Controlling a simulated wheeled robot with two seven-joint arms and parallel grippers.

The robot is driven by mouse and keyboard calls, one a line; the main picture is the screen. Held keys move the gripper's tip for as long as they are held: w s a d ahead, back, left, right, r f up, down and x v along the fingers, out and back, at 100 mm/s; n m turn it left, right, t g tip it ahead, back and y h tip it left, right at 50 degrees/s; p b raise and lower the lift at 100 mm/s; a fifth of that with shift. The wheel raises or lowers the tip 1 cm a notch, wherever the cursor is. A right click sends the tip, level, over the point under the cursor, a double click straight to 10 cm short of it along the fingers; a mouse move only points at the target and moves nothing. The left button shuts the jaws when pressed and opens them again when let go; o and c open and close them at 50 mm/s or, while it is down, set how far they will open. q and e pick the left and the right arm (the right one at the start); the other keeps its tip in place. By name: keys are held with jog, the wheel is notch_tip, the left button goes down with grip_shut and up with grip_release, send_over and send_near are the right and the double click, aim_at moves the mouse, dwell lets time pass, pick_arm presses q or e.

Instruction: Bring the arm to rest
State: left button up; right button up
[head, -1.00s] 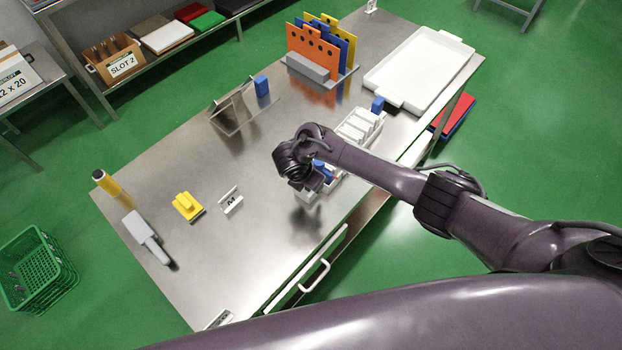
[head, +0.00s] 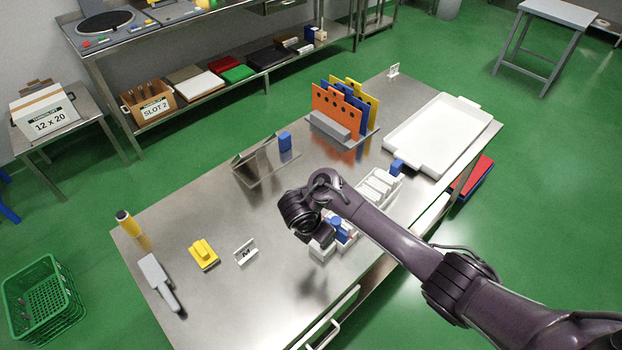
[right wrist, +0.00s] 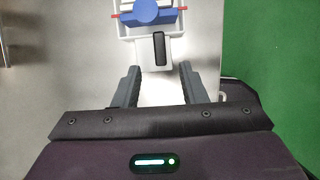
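My right arm reaches in from the right in the head view, and its gripper (head: 318,236) hangs over the front part of the steel table. In the right wrist view the gripper's two dark fingers (right wrist: 158,84) stand apart, with nothing clearly held between them. A white holder (right wrist: 125,28) with a blue piece (right wrist: 152,12) lies just ahead of the fingertips, and a small dark bar (right wrist: 159,48) shows on its near side. The gripper partly hides this holder in the head view. My left gripper is out of view.
The steel table (head: 225,295) has a white tray (head: 440,135) at back right and upright orange, blue and yellow boards (head: 338,112). A yellow block (head: 204,253), an M sign (head: 246,251) and a grey-handled tool (head: 158,282) lie left. A green basket (head: 42,300) stands on the floor.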

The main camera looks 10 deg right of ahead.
jog(key=s+a+r+m+y, duration=0.25)
jog(key=s+a+m, duration=0.25)
jog(key=s+m, duration=0.3)
jog(key=s+d+r+m+y, duration=0.1)
jog(key=s+d+r+m, duration=1)
jog(key=d+m, duration=0.35)
jog(key=s+f+b, duration=0.2)
jog(key=f+b, duration=0.2)
jog(key=f, duration=1.6)
jog(key=s+f+b, duration=0.2)
jog(key=f+b, duration=0.1)
jog(key=f, duration=1.7)
jog(key=s+d+f+g+b, duration=0.1)
jog(key=s+d+f+b, duration=0.2)
jog(key=s+f, duration=1.5)
notch_tip(320, 180, down, 4)
jog(key=b, duration=0.2)
jog(key=shift+s+g+b, duration=0.25)
jog(key=shift+g+b, duration=0.05)
jog(key=shift+g, duration=0.1)
